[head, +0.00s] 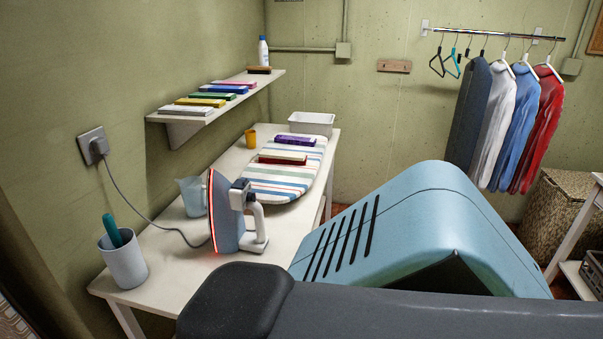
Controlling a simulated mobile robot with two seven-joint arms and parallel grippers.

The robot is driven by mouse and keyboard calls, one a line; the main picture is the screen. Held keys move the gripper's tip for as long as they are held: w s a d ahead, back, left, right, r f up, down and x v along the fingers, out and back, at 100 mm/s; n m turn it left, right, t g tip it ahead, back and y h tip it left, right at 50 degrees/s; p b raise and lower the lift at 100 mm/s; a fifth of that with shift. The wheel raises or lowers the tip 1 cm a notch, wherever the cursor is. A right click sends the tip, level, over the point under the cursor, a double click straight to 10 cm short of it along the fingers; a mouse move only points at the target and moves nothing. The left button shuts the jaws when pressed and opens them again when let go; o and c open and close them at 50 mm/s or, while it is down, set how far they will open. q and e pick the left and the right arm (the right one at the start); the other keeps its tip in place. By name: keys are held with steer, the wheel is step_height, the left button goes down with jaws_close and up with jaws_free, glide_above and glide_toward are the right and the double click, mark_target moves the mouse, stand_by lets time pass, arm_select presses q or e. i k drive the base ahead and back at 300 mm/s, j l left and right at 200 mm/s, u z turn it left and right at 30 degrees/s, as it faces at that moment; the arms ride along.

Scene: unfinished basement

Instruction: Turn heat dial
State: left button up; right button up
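An iron (225,216) stands upright on its heel on the white table (160,262), its flat soleplate facing left. It has a white body and handle (257,222). A red glow shows along the soleplate's edge and on the table below it. A grey cord (138,204) runs from the iron to a wall socket (95,146). I cannot make out the heat dial on the iron. Neither of my grippers is in view.
A grey cup (124,263), a clear jug (192,197) and a striped ironing board (262,190) with boxes are on the table. A shelf (222,107) hangs above. Clothes (518,120) hang on a rail at right. My dark arm link covers the lower right.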

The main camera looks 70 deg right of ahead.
mark_target(251, 197)
steer(key=i+z, duration=0.15)
steer(key=z, duration=0.3)
steer(key=i+j+z, duration=0.15)
steer(key=z, duration=0.25)
steer(key=i+j+z, duration=0.1)
steer(key=z, duration=0.35)
steer(key=i+j+z, duration=0.15)
steer(key=z, duration=0.2)
steer(key=i+j+z, duration=0.1)
steer(key=j+z, duration=0.15)
steer(key=z, duration=0.15)
steer(key=i+j+z, duration=0.1)
steer(key=j+z, duration=0.25)
steer(key=l, duration=0.1)
